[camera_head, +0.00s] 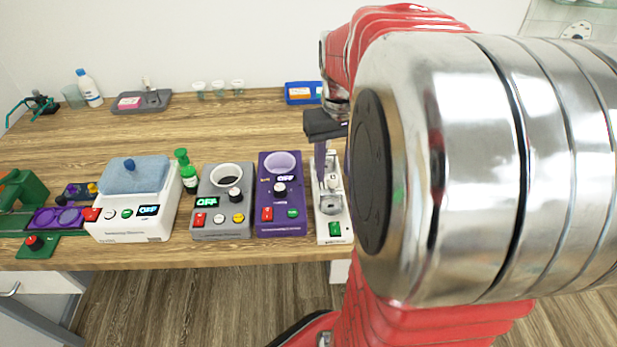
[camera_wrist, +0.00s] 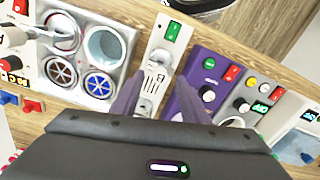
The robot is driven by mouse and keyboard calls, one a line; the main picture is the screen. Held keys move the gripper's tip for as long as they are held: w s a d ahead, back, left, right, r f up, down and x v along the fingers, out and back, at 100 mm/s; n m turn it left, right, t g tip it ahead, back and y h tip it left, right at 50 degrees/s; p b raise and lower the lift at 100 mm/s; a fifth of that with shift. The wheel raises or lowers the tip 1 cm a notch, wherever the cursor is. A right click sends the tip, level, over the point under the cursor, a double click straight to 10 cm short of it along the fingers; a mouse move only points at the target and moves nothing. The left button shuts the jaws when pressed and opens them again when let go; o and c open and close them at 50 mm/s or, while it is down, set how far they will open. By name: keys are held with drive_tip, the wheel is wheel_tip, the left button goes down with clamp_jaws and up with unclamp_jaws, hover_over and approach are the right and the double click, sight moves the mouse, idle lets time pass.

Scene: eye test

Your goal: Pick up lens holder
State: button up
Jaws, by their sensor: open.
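I cannot tell for certain which thing is the lens holder. My gripper (camera_wrist: 160,88) is open, with two purple fingers pointing down over a narrow white device (camera_wrist: 158,48). The device lies between the fingers in the wrist view and carries a green switch and a pale slotted part. In the head view my gripper (camera_head: 322,160) hangs over the same white device (camera_head: 335,236), and a clear round part shows on it. Nothing is visibly held. My arm hides the right side of the bench.
A purple device (camera_head: 281,215) stands close to the left of the white one, then a grey device (camera_head: 221,228) and a white box with blue lid (camera_head: 130,226). A blue tray (camera_head: 303,93) lies behind. A panel with round wells (camera_wrist: 103,45) borders the white device.

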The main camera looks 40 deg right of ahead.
sight(334, 178)
drive_tip(key=shift+f, duration=2.35)
drive_tip(key=shift+c, duration=0.5)
clamp_jaws()
